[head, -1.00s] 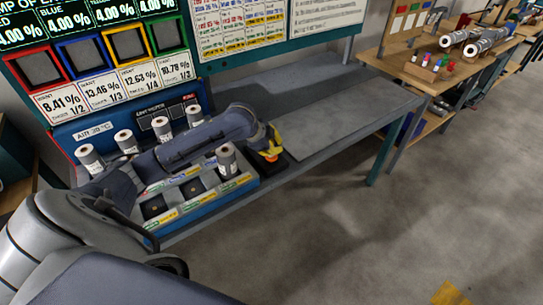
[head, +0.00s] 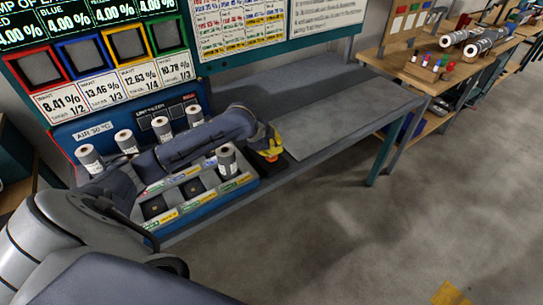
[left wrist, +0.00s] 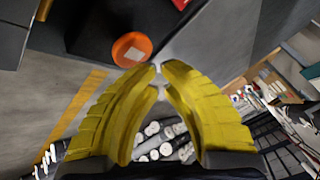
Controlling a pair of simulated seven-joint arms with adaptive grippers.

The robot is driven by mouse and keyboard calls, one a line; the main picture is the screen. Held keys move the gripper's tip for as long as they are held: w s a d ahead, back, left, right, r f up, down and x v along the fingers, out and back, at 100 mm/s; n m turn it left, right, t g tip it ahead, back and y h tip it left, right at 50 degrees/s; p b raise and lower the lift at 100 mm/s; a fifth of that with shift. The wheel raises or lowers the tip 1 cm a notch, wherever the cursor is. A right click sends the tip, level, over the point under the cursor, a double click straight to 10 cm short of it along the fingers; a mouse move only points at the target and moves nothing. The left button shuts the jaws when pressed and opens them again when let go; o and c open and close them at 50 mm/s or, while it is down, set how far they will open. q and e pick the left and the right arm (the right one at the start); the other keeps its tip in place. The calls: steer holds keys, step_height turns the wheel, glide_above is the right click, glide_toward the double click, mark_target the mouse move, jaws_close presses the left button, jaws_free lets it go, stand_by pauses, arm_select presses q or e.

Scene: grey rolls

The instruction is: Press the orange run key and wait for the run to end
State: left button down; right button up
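The orange run key (left wrist: 131,49) is a round orange disc on a dark box in the left wrist view. In the head view the dark box (head: 284,168) sits at the right end of the blue machine, and the key is largely hidden by my gripper. My left gripper (left wrist: 160,67) has yellow fingers with their tips together and nothing between them. The tips show just beside the key's lower right edge; contact cannot be told. In the head view the left gripper (head: 269,146) is over the dark box. My right gripper is out of view.
The blue machine (head: 215,193) holds several grey rolls, one (head: 227,160) near my forearm. A board with coloured frames and percentages (head: 120,60) stands behind. The grey bench (head: 335,120) is clear to the right. A wooden table (head: 430,80) with more rolls stands farther right.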

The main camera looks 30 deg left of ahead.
arm_select(q)
steer(key=shift+f, duration=1.05)
stand_by(1.2)
steer(key=shift+r, duration=1.1)
steer(key=shift+r, duration=2.5)
